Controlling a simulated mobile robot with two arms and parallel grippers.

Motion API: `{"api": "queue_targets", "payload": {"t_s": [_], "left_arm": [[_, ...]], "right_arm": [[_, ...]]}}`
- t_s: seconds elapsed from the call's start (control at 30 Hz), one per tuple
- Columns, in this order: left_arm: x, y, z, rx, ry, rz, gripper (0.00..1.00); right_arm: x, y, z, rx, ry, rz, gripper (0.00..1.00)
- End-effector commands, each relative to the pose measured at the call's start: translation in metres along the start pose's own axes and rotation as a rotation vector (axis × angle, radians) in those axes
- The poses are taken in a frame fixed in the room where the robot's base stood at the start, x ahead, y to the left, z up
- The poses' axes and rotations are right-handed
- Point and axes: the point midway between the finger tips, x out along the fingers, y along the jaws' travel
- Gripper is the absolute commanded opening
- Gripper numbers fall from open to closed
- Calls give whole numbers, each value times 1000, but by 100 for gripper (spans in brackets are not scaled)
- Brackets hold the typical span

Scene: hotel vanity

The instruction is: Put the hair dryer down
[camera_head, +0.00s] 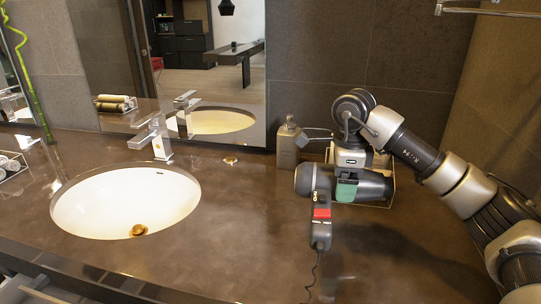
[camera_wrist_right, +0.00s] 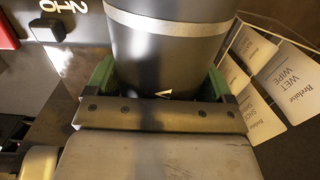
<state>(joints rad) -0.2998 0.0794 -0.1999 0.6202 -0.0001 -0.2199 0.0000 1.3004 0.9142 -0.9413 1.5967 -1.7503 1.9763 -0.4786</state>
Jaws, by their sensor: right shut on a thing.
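The hair dryer (camera_head: 374,186) is dark grey with a black handle pointing down and a red switch on it. It shows in the head view at the right part of the counter, with its cord hanging from the handle's end. My right gripper (camera_head: 347,188) is shut around the dryer's barrel from above. In the right wrist view the barrel (camera_wrist_right: 168,50) sits between the green fingers of the right gripper (camera_wrist_right: 160,85). Whether the dryer touches the counter (camera_head: 240,240) is hard to tell. My left gripper is not in view.
A soap dispenser (camera_head: 288,145) stands by the mirror. The white sink (camera_head: 110,205) and faucet (camera_head: 160,140) are on the left. The counter between sink and dryer is clear.

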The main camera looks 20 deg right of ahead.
Motion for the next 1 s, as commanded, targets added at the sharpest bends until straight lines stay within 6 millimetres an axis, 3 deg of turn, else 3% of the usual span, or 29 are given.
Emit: {"api": "queue_targets", "payload": {"t_s": [0.17,0.27,0.47,0.7,1.0], "left_arm": [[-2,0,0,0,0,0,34],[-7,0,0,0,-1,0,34],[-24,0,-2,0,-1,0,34],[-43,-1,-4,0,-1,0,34],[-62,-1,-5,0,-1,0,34]], "right_arm": [[-3,2,2,-39,-2,0,38],[-1,9,9,-148,-2,0,38],[9,38,30,-576,-6,1,38],[24,85,55,-1189,-15,2,38],[39,144,71,-1842,-23,-1,38]]}}
